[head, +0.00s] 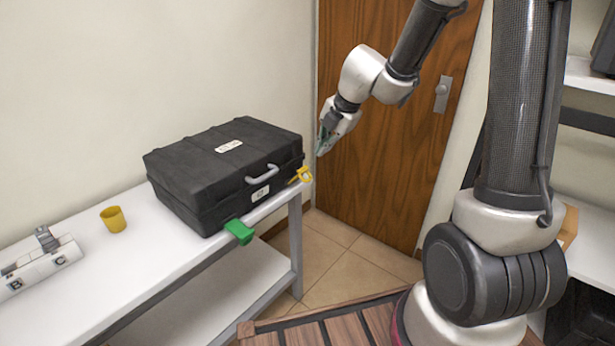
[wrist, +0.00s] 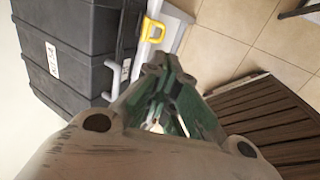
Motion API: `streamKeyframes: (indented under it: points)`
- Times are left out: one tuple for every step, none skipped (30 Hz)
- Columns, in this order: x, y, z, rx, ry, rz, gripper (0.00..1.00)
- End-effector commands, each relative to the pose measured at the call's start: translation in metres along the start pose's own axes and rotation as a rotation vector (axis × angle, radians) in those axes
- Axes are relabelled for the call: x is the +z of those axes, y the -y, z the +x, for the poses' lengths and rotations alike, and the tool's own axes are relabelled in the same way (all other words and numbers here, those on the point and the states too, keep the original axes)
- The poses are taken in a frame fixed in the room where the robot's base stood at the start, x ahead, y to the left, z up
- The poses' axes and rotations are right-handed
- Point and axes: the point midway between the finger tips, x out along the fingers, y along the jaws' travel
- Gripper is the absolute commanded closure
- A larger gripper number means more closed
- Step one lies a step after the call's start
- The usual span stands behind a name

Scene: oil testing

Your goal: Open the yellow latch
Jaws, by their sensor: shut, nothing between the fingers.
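The black case (head: 215,165) stands closed on the white table, with a grey handle (head: 262,174) on its front. The yellow latch (head: 303,175) is at the right end of the case's front, and a green latch (head: 239,231) hangs at the left end, tilted outward. My gripper (head: 322,147) is shut and empty, to the right of the case and above the yellow latch. In the wrist view the case (wrist: 75,45) is at the upper left, and the yellow latch (wrist: 153,29) lies beyond my gripper's fingertips (wrist: 160,72), apart from them.
A yellow cup (head: 113,219) and a white holder marked B and C (head: 42,268) stand on the white table (head: 75,313), left of the case. A wooden door (head: 385,160) is behind my arm. A slatted wooden platform (head: 330,325) lies on the tiled floor.

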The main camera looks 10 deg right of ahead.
Motion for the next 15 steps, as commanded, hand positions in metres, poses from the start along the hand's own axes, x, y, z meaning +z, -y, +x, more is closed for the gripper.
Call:
streamKeyframes:
  points:
    - [0.0, 0.0, 0.0, 0.0, 0.0, 0.009, 1.0]
    - [0.0, 0.0, 0.0, 0.0, 0.001, 0.012, 1.0]
    - [0.0, 0.0, 0.0, 0.001, 0.001, 0.013, 1.0]
    - [0.0, 0.0, 0.0, 0.001, 0.001, 0.013, 1.0]
    - [0.0, 0.0, 0.0, 0.001, 0.001, 0.012, 1.0]
    - [0.0, 0.0, 0.0, 0.001, 0.001, 0.012, 1.0]
    - [0.0, 0.0, 0.0, 0.001, 0.001, 0.012, 1.0]
    - [0.0, 0.0, 0.0, 0.001, 0.001, 0.012, 1.0]
    - [0.0, 0.0, 0.0, 0.001, 0.001, 0.012, 1.0]
    - [0.0, -0.001, 0.001, 0.001, 0.001, 0.012, 1.0]
    - [0.0, -0.001, 0.001, 0.001, 0.001, 0.012, 1.0]
    - [0.0, -0.001, 0.003, 0.001, 0.0, 0.01, 1.0]
    - [0.0, -0.001, 0.005, 0.001, -0.001, 0.009, 1.0]
    - [-0.001, -0.001, 0.008, 0.001, -0.002, 0.011, 1.0]
    - [-0.001, -0.001, 0.013, 0.001, -0.002, 0.009, 1.0]
